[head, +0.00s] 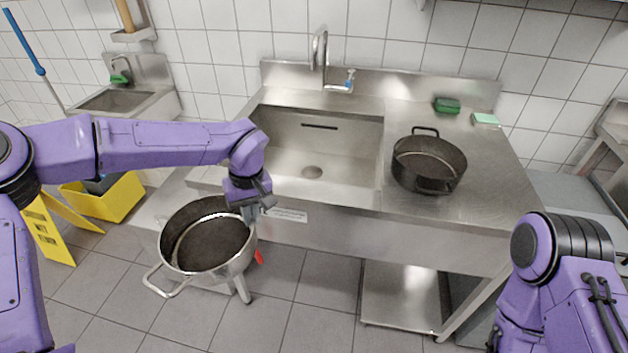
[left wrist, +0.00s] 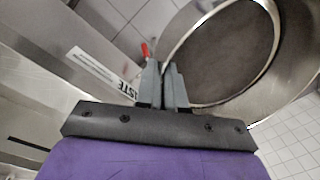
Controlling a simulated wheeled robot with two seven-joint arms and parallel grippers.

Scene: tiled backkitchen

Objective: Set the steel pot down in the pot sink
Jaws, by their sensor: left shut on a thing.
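The steel pot (head: 208,238) is a shiny round pot with a dark inner bottom and a loop handle at its lower left. It is in the air in front of the sink unit, left of centre in the head view. My left gripper (head: 254,208) is shut on the pot's rim side; the pot (left wrist: 268,85) also shows beyond the fingers (left wrist: 164,85) in the left wrist view. The pot sink (head: 312,172) is an empty steel basin with a drain, behind and to the right of the pot. My right arm shows at the lower right, but its gripper is out of view.
A dark pan (head: 428,165) stands on the drainboard (head: 480,200) right of the basin. A tall faucet (head: 320,50) rises behind the basin. A green sponge (head: 447,105) and a pale green block (head: 485,119) lie at the back. A yellow bucket (head: 115,200) stands on the floor at left.

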